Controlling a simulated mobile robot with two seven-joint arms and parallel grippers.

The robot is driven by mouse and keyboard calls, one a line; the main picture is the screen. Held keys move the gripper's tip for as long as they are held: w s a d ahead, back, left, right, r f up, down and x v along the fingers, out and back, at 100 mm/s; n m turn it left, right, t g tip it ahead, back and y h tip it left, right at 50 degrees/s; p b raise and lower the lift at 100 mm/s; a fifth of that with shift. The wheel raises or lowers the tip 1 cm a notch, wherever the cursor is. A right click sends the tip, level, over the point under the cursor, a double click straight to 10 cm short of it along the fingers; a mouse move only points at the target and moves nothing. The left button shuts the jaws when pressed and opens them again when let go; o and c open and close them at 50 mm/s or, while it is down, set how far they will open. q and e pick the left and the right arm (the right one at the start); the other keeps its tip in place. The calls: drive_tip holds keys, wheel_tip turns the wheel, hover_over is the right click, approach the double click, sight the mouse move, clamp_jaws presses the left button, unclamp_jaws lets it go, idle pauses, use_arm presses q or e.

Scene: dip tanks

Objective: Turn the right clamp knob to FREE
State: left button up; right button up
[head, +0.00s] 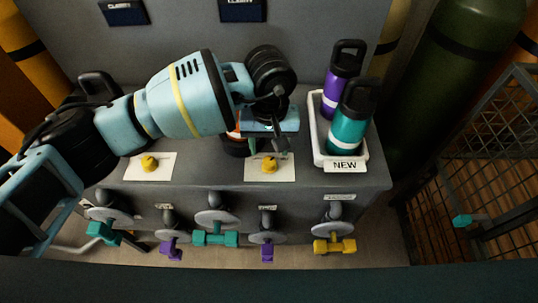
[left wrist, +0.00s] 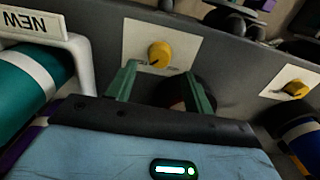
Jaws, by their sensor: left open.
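The right clamp knob (head: 269,165) is a small yellow knob on a white plate (head: 284,174) on the front part of the grey bench. In the left wrist view the knob (left wrist: 160,54) shows just beyond the fingertips, roughly between them, with no visible contact. My left gripper (head: 267,148) reaches in from the left, just behind the knob in the head view. Its two green fingers (left wrist: 157,76) are apart with nothing gripped. Plate lettering is too small to read. My right gripper is not in view.
A second yellow knob (head: 149,163) sits on a plate to the left. A white NEW tray (head: 343,166) holding purple and teal bottles stands close to the right. A dark, orange-marked object (head: 235,143) is partly hidden behind my gripper. Several coloured valve handles (head: 215,238) line the bench front.

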sight(269, 161)
use_arm(q)
wheel_tip(269, 161, down, 4)
drive_tip(key=shift+f, duration=0.5)
drive_tip(key=c, duration=1)
